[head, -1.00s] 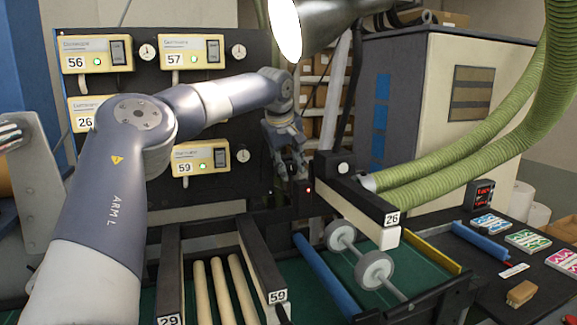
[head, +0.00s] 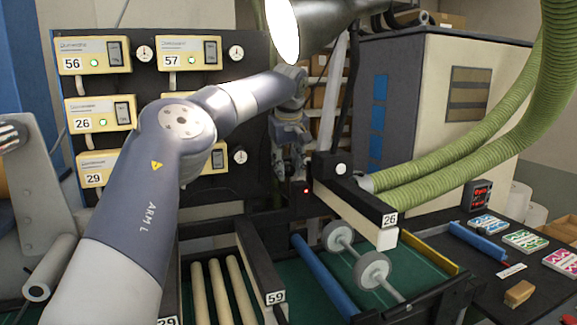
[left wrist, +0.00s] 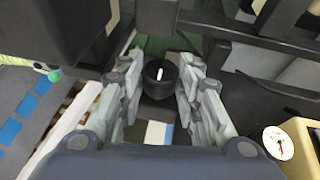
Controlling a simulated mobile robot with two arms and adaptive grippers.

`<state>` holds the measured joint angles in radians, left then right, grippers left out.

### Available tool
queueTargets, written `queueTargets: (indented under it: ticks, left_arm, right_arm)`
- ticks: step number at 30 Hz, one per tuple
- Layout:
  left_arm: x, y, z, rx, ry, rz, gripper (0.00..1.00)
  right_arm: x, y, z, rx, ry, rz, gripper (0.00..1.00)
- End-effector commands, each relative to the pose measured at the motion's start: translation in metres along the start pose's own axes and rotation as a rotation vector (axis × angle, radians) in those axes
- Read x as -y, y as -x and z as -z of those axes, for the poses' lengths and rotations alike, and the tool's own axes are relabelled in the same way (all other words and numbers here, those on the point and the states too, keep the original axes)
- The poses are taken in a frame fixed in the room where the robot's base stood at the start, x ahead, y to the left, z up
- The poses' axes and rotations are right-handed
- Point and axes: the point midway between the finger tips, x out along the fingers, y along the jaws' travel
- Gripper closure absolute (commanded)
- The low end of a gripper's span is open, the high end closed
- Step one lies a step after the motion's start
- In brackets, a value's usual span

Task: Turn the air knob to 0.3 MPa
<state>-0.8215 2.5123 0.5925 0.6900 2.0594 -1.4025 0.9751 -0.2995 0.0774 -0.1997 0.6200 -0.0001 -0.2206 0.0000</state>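A dark round knob (left wrist: 160,88) with a white mark on top shows in the left wrist view, between the fingers of my left gripper (left wrist: 160,66). The fingers stand open on either side of it, and a small gap seems to remain on each side. A white dial gauge (left wrist: 278,143) with a dark needle is at the lower right there; its reading is too small to tell. In the head view my left gripper (head: 292,172) points down beside the dark bar labelled 26, and the knob cannot be made out. My right gripper is not in view.
A dark panel (head: 235,85) with yellow controllers and small gauges stands behind my left arm. The bar labelled 26 (head: 350,198) and green hoses (head: 450,180) lie right of the gripper. Rollers (head: 225,290) are below. A small red light (head: 306,191) glows near the gripper.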

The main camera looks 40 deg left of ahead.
Motion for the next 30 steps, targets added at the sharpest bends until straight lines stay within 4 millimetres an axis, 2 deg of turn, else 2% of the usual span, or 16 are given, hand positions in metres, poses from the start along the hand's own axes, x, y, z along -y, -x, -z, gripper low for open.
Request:
queueTargets:
  ticks: [1,2,13,24,30]
  left_arm:
    - [0.001,0.0,0.001,-0.001,0.001,0.0,0.53]
    - [0.001,0.0,0.001,-0.001,0.001,0.0,0.49]
    - [0.0,0.003,0.0,0.001,0.001,-0.001,0.49]
    - [0.0,0.058,0.001,0.0,0.001,-0.001,0.49]
    - [0.0,0.073,0.001,0.001,0.002,0.0,0.49]
  right_arm:
    - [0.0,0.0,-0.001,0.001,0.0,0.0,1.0]
    - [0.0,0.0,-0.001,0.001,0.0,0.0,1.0]
    - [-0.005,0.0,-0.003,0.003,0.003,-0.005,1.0]
    - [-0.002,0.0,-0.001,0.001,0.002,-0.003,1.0]
    - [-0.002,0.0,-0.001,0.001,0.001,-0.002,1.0]
